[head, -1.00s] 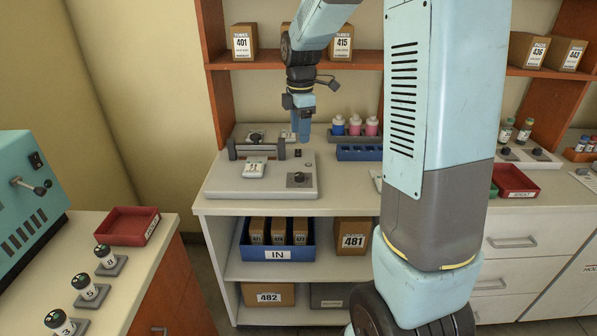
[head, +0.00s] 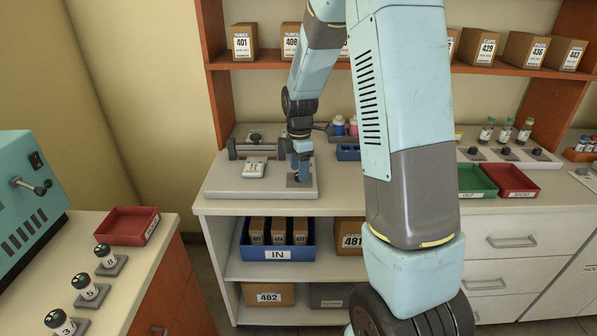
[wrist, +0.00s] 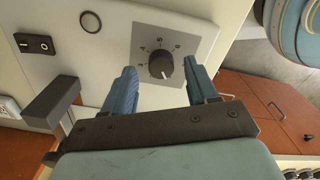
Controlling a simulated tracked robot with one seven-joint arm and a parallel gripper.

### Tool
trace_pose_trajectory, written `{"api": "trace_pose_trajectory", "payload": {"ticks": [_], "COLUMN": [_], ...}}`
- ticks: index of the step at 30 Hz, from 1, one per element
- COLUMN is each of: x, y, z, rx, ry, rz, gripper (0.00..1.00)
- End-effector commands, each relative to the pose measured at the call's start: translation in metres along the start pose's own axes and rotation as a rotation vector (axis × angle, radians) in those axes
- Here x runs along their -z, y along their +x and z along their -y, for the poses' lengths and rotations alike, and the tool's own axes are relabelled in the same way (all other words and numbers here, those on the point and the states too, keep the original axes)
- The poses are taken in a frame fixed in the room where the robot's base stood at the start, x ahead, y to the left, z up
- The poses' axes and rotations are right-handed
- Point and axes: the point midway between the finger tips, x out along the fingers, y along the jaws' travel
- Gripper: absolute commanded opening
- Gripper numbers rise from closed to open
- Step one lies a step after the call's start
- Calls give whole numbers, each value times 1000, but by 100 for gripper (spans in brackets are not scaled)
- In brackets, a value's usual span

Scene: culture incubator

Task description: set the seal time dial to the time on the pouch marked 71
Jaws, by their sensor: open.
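The seal time dial (wrist: 160,64) is a round black knob on a grey plate with printed numbers around it, in the wrist view. Its setting is too small to read surely. My gripper (wrist: 161,72) is open, with one blue finger on each side of the knob; I cannot tell if they touch it. In the head view my gripper (head: 299,176) points down over the front right of the sealer (head: 225,182) and hides the dial. A small white pouch (head: 255,168) lies on the sealer left of my gripper; its print is unreadable.
A raised bar (head: 262,150) stands behind the pouch on the sealer. A switch (wrist: 34,43) and a round button (wrist: 90,21) are near the dial. Blue racks, bottles and red and green trays (head: 477,181) stand to the right. The blue IN bin (head: 278,240) is below.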

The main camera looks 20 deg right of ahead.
Motion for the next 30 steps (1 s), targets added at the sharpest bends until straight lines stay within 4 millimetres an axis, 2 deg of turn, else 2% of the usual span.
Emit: {"api": "trace_pose_trajectory", "payload": {"ticks": [6, 15, 30], "x": [0, -1, -1], "y": [14, 14, 14], "z": [0, 0, 0], "rx": [0, -1, -2], "ry": [0, 1, 2], "rz": [1, 1, 1], "gripper": [58, 57, 9]}}
